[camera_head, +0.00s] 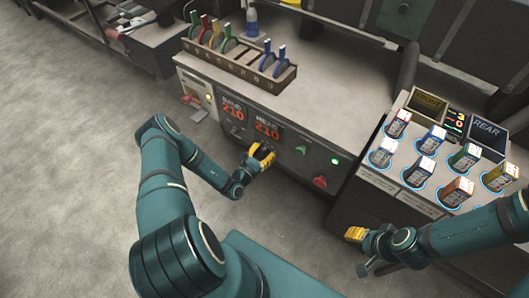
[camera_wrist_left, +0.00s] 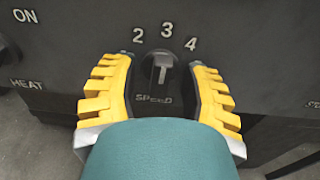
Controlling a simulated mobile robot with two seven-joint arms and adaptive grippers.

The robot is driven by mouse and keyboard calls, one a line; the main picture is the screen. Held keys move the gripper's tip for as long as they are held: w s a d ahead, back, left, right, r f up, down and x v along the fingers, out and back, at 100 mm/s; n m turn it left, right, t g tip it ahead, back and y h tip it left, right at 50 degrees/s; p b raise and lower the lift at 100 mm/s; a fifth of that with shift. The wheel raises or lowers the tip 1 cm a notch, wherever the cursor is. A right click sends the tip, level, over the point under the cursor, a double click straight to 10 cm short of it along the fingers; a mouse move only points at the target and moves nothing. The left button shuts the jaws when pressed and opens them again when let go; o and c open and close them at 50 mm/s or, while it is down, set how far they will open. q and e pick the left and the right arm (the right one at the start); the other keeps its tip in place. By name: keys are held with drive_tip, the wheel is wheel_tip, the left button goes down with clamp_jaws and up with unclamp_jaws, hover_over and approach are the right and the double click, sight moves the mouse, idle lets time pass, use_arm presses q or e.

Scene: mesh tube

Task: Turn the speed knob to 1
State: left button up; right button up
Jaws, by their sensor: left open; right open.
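The speed knob (camera_wrist_left: 161,72) is a dark dial with a light pointer on the machine's dark front panel. In the left wrist view its pointer aims up toward the 3; the marks 2, 3 and 4 show above it and the word SPEED below. No 1 shows; my gripper may cover it. My left gripper (camera_wrist_left: 162,85) is open, with its yellow fingers on either side of the knob. In the head view my left gripper (camera_head: 262,156) is at the front panel and hides the knob. My right gripper (camera_head: 355,234) is open, low in front of the right-hand box stand, away from the knob.
A brown rack (camera_head: 235,67) with coloured handled tools stands on top. The stand (camera_head: 416,205) at right holds several small boxes.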

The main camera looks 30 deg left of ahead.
use_arm(q)
drive_tip(key=shift+w, duration=0.15)
drive_tip(key=shift+c, duration=0.3)
clamp_jaws()
drive_tip(key=shift+n, duration=0.3)
drive_tip(key=n, duration=0.3)
drive_tip(key=shift+n, duration=0.4)
drive_tip(key=n, duration=0.3)
drive_tip(key=shift+n, duration=0.3)
drive_tip(key=n, duration=0.4)
drive_tip(key=shift+d+r+b, duration=0.1)
drive_tip(key=shift+b, duration=0.2)
drive_tip(key=shift+n, duration=1.8)
drive_tip(key=shift+d+r, duration=0.1)
